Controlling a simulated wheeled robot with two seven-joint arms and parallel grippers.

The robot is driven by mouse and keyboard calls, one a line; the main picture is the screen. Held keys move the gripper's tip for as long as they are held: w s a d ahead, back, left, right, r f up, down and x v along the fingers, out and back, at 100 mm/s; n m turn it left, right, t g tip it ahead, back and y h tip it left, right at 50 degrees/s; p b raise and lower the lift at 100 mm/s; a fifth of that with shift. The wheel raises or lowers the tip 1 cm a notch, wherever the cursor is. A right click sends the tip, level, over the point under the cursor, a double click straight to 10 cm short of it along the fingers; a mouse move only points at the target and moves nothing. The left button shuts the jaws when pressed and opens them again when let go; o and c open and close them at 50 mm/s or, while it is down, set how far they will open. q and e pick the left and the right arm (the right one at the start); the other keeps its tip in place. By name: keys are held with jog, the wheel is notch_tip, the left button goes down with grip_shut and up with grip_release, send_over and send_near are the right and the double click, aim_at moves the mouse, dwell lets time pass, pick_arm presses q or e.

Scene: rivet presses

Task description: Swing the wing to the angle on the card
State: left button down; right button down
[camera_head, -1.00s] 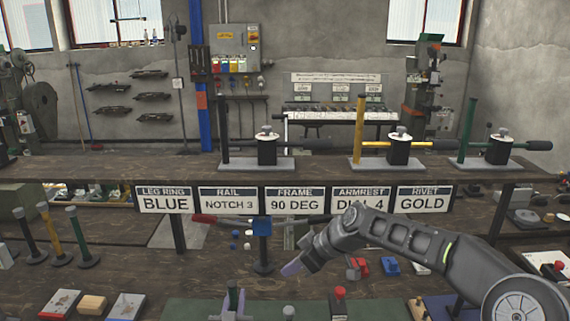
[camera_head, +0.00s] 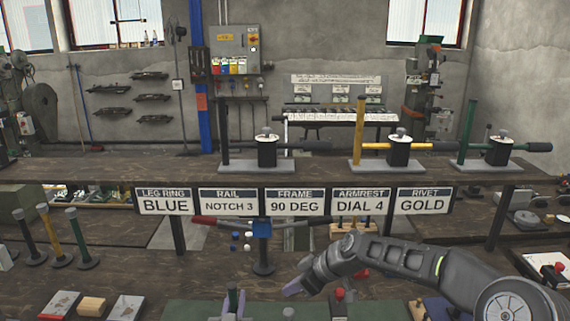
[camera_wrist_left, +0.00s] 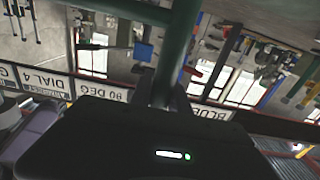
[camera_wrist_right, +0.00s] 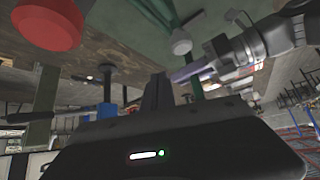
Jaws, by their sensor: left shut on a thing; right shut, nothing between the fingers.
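The card under FRAME (camera_head: 294,202) reads 90 DEG and hangs from the shelf edge. My left gripper (camera_head: 237,300) is low in the head view, only partly visible. In the left wrist view it is shut on a green post (camera_wrist_left: 178,45). I cannot make out the wing as a whole or its angle. My right gripper (camera_head: 290,290) is shut and empty, to the right of the left gripper and above a green board (camera_head: 190,310). In the right wrist view, the left gripper's purple finger (camera_wrist_right: 186,73) shows near a grey knob (camera_wrist_right: 181,46).
A red button (camera_wrist_right: 48,22) is close to my right gripper in its wrist view. A stand with a red-and-grey crossbar (camera_head: 262,230) is behind the grippers. Coloured posts (camera_head: 78,240) stand at left. Presses with handles (camera_head: 398,150) line the shelf.

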aim_at(290, 308)
notch_tip(290, 308, down, 4)
jog(key=shift+f, duration=0.1)
jog(key=shift+s, duration=0.15)
dwell(2.0)
jog(key=shift+s+a, duration=0.15)
jog(key=shift+s, duration=0.6)
jog(key=shift+s+a, duration=0.1)
jog(key=shift+s, duration=0.6)
jog(key=shift+s, duration=1.55)
